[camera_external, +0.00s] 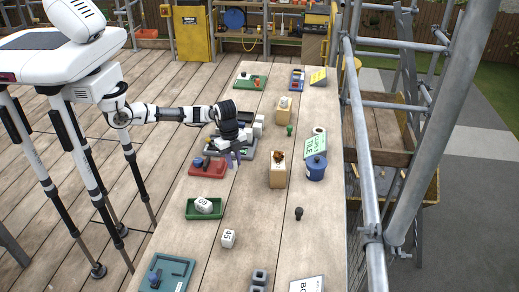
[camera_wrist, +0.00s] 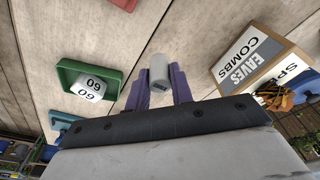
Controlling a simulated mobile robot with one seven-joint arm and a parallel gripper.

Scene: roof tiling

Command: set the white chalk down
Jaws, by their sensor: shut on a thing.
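My gripper (camera_wrist: 159,88) has purple fingers and is shut on a pale grey-white cylinder, the white chalk (camera_wrist: 159,68), which has a small dark mark near its lower end. In the external view my gripper (camera_external: 233,160) hangs over the long wooden table, near the red tray. The chalk is hard to make out there, and its height over the wood cannot be judged exactly.
A green tray (camera_wrist: 68,74) holds a white block marked 60 (camera_wrist: 88,88). A box marked EAVES COMBS (camera_wrist: 250,62) stands to the right in the wrist view. A red tray (camera_external: 207,170), white block marked 45 (camera_external: 228,238) and blue pot (camera_external: 316,168) share the table. Bare wood lies between.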

